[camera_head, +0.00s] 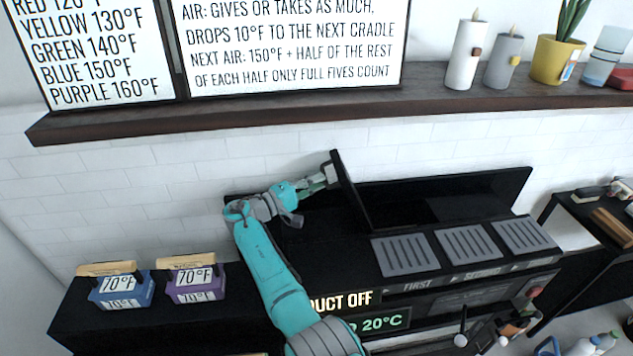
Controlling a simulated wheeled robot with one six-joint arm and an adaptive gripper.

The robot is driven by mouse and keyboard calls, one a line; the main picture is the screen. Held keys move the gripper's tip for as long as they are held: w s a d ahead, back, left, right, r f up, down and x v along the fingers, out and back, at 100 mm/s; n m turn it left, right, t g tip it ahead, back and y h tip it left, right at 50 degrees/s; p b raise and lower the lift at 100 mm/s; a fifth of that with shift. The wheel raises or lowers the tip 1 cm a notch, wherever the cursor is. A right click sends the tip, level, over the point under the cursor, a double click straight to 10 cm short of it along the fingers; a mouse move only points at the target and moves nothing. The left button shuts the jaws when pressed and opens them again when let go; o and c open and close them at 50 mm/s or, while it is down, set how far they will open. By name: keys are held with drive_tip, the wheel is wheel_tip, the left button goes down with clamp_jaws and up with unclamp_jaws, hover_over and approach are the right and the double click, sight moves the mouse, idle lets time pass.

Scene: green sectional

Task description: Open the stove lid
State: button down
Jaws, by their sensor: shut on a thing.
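The stove (330,225) is a wide black unit against the white tiled wall. Its lid (352,195) is a thin black panel, seen nearly edge-on, standing up steeply at the left of a dark rectangular opening (440,200). My gripper (331,174) is at the upper left side of the lid, shut on it. The exact contact of the fingertips is small and partly hidden. My teal arm reaches up from the bottom and covers part of the stove's left side.
Three grey slotted plates (463,246) lie in front of the opening. Lit displays (342,301) read "DUCT OFF" and 20°C. A blue box (122,288) and a purple box (194,278), both marked 70°F, stand left. A dark shelf (300,106) with signs, candles and a plant runs above.

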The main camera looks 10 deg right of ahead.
drive_tip(key=shift+d+f, duration=0.2)
drive_tip(key=shift+f, duration=0.15)
drive_tip(key=c, duration=1.2)
unclamp_jaws()
drive_tip(key=shift+r, duration=0.15)
wheel_tip(320, 180, up, 10)
drive_tip(key=shift+f, duration=0.1)
